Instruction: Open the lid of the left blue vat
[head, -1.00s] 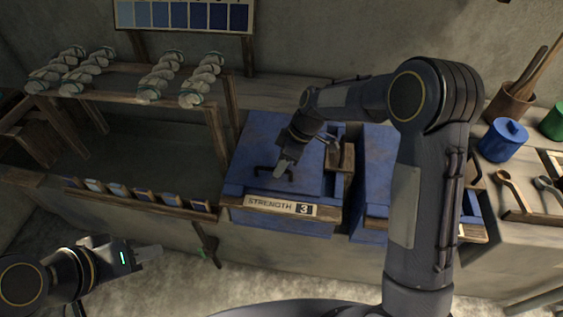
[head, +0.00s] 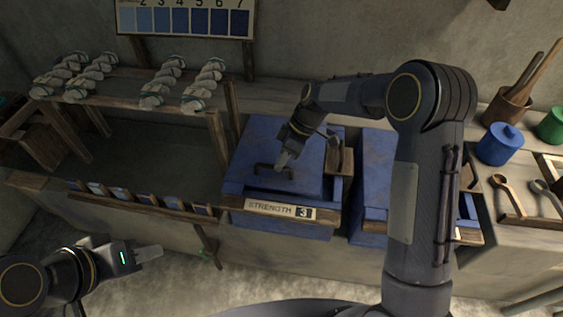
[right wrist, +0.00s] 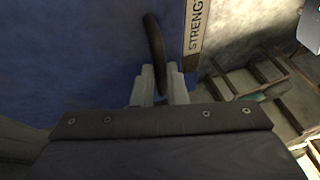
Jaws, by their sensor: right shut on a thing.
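The left blue vat (head: 232,188) stands at the middle of the bench, with a "STRENGTH 3" board (head: 270,207) on its front. Its flat blue lid (head: 262,140) has a dark curved handle (head: 262,168). A dark strip shows along the lid's front edge, so the lid seems slightly raised there. My right gripper (head: 284,160) is at the handle. In the right wrist view its fingers (right wrist: 160,84) are shut on the handle (right wrist: 154,42). My left gripper (head: 150,252) is away at lower left, apart from the vat; its finger gap is unclear.
A second blue vat (head: 376,165) stands close on the right, partly behind my right arm. A wooden frame with yarn skeins (head: 160,82) stands left. A blue pot (head: 499,145) and wooden spoons (head: 508,195) are at right.

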